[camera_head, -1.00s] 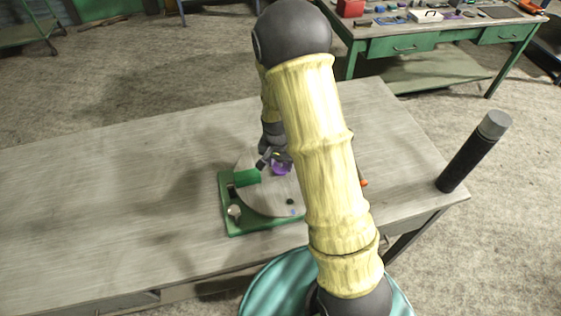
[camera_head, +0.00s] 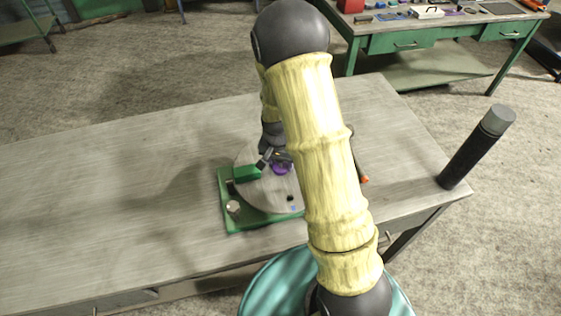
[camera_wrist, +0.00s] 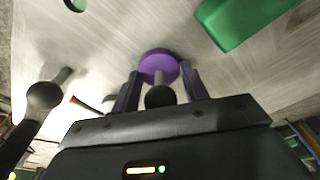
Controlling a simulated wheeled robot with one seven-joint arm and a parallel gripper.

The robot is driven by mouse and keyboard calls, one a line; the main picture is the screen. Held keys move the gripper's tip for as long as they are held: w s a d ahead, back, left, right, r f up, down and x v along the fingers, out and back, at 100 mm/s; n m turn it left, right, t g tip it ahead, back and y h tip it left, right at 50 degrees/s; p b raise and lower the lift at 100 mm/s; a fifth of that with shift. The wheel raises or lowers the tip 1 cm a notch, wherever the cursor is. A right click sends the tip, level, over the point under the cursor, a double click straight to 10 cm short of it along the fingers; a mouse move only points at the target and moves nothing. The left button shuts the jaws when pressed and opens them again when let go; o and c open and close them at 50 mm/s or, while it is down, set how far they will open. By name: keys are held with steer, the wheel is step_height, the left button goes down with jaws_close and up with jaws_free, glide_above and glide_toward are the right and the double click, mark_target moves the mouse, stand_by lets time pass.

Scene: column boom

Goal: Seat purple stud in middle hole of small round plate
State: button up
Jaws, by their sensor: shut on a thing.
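The round grey plate (camera_head: 268,192) lies on a green base (camera_head: 240,226) on the near table. The purple stud (camera_head: 282,168) is over the plate's far part, partly behind my arm.
A green block (camera_head: 247,173) stands on the plate's left side, close to my gripper. A pale knob (camera_head: 233,208) sits at the base's left edge. A dark upright cylinder (camera_head: 478,150) stands at the table's right corner. The table's left is clear.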

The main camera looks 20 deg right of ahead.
steer(key=o, duration=0.7)
steer(key=shift+r, duration=0.1)
steer(key=shift+r, duration=0.1)
steer(key=shift+r+p, duration=2.95)
steer(key=shift+r, duration=0.7)
steer(key=o, duration=0.6)
